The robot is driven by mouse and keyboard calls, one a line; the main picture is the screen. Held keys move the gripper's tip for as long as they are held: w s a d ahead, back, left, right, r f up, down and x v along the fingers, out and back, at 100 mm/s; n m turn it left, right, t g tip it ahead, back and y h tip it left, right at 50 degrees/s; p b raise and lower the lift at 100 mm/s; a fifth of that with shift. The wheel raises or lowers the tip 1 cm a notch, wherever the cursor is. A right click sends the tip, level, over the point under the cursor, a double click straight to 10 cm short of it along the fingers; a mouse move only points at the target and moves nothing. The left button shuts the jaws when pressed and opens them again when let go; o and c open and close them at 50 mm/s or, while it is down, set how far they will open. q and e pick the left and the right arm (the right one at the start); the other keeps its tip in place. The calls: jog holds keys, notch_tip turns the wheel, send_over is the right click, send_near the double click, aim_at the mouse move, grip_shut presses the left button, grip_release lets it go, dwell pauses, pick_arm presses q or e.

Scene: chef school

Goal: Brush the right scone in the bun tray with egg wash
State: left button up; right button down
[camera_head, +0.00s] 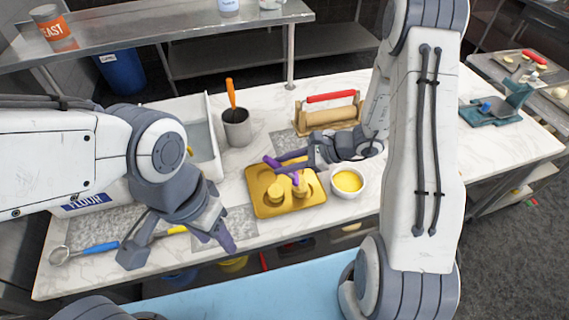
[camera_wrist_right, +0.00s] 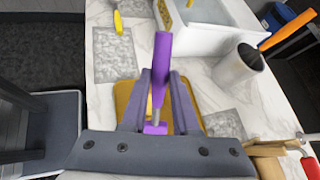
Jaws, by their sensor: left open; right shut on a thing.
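The yellow bun tray (camera_head: 263,208) lies on the marble counter. A left scone (camera_head: 275,194) and a right scone (camera_head: 301,190) stand in it. My right gripper (camera_head: 297,164) is over the tray, shut on a purple brush (camera_head: 273,162). The brush handle (camera_wrist_right: 161,65) stands between the fingers in the right wrist view. Its lower end is over the tray near the scones; I cannot tell whether it touches one. A white bowl of yellow egg wash (camera_head: 348,181) stands right of the tray. My left gripper (camera_head: 180,246) is open and empty over the counter's left front.
A grey cup with an orange-handled tool (camera_head: 237,127) and a white bin (camera_head: 207,150) stand behind the tray. A rolling pin on a wooden stand (camera_head: 330,115) is at the back. A blue-handled whisk (camera_head: 85,252) lies at the front left.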

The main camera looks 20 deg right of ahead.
jog(key=shift+d, duration=0.55)
jog(key=shift+d, duration=0.15)
jog(key=shift+d+f, duration=0.1)
jog(key=shift+d, duration=0.3)
jog(key=shift+a+b, duration=0.75)
jog(key=shift+a, duration=0.45)
jog(key=shift+d, duration=0.6)
jog(key=shift+r+p, duration=2.05)
jog(key=shift+r, duration=1.05)
